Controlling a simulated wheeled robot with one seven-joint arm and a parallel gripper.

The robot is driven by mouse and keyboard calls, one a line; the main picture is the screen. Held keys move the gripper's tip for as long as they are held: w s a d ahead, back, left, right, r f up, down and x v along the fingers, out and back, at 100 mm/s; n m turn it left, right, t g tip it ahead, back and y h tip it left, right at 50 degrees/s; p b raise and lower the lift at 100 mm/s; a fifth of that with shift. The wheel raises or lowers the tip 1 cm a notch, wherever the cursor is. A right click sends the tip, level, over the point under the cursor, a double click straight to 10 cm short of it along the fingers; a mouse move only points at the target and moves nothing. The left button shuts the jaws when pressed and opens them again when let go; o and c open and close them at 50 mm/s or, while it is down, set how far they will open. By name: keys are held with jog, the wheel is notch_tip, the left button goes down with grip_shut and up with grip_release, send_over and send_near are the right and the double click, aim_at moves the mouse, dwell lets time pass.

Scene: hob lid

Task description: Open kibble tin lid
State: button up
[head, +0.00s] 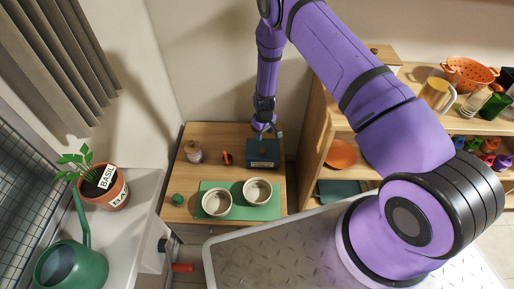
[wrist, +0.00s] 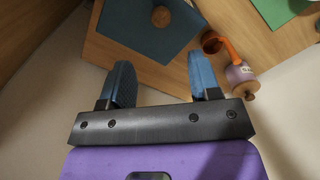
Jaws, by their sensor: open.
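The kibble tin, a dark teal box (head: 263,158) with a small label on its front, stands at the back right of the low wooden table. In the wrist view its flat teal lid (wrist: 132,22) lies on top, with a round wooden knob (wrist: 161,16) in the middle. My gripper (head: 266,131) is over the tin in the head view and hides part of its top. In the wrist view my gripper (wrist: 159,66) has its two blue fingers spread with nothing between them. The knob is beyond the fingertips, apart from them.
An orange scoop-like thing (head: 227,158) and a corked jar (head: 194,154) stand left of the tin. Two bowls (head: 217,202) (head: 257,191) sit on a green mat (head: 236,213) in front. A wooden shelf unit (head: 312,130) rises close on the right, a wall behind.

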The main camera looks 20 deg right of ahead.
aim_at(263, 150)
notch_tip(263, 150, down, 11)
dwell(0.6)
grip_shut()
